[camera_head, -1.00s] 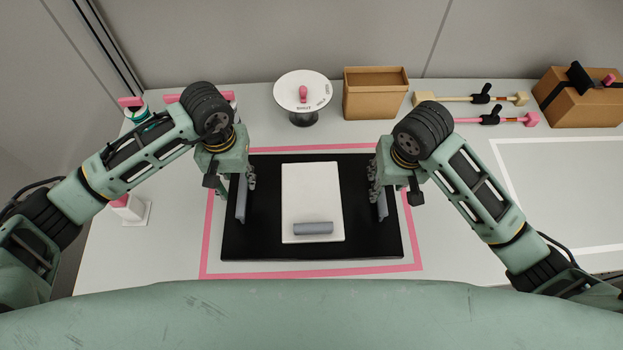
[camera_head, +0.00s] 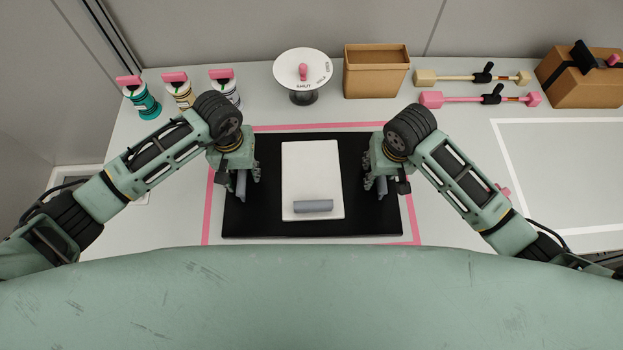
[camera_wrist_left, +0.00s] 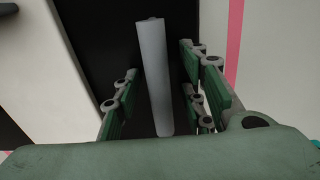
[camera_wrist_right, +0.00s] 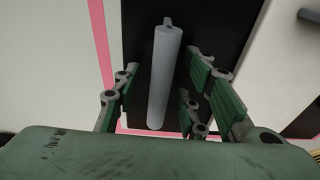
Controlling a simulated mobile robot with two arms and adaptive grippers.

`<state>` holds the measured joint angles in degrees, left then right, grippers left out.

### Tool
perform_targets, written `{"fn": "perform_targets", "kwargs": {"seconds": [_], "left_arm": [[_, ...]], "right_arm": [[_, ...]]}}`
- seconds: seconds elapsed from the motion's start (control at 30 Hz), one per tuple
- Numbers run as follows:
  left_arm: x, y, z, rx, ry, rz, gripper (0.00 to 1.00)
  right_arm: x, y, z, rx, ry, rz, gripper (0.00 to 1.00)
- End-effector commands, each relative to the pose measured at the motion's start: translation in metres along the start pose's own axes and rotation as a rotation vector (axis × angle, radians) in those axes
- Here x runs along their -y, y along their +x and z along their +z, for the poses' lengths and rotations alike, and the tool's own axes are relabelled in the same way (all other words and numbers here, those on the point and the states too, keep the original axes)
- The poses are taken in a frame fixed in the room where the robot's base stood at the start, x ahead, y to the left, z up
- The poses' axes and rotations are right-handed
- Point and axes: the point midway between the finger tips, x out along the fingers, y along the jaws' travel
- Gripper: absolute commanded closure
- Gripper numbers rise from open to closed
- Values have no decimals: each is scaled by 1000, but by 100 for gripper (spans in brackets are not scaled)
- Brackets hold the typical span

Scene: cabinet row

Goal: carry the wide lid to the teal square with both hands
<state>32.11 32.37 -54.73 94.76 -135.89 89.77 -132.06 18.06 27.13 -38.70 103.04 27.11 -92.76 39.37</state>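The wide black lid (camera_head: 265,218) lies in the middle of the worktop. A white panel (camera_head: 312,170) with a grey bar (camera_head: 313,206) sits at its centre. Grey upright handles stand near its left and right edges. My left gripper (camera_head: 244,181) is at the left handle; in the left wrist view this handle (camera_wrist_left: 156,75) stands between the spread fingers, with gaps on both sides. My right gripper (camera_head: 378,182) is at the right handle; in the right wrist view its handle (camera_wrist_right: 164,75) also stands between spread fingers. No teal square shows.
A pink outline (camera_head: 208,215) surrounds the lid. A white outline (camera_head: 505,150) marks clear worktop at right. Behind stand several bottles (camera_head: 180,93), a round dial stand (camera_head: 303,68), an open brown box (camera_head: 376,72), mallets (camera_head: 480,99) and a strapped box (camera_head: 585,80).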

Motion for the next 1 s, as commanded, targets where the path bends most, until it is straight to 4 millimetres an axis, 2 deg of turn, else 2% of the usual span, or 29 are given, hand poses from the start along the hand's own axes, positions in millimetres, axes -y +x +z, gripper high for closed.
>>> {"fn": "perform_targets", "kwargs": {"seconds": [0.33, 0.77, 1.0], "left_arm": [[0, 3, 0, 0, 0, -1, 62], [0, 3, 0, 0, -1, -1, 100], [1, 3, 0, -1, -1, -2, 100]], "right_arm": [[0, 3, 0, 1, 0, 0, 62], [0, 3, 0, 0, 0, 0, 100], [0, 3, 0, 0, 2, 0, 100]]}}
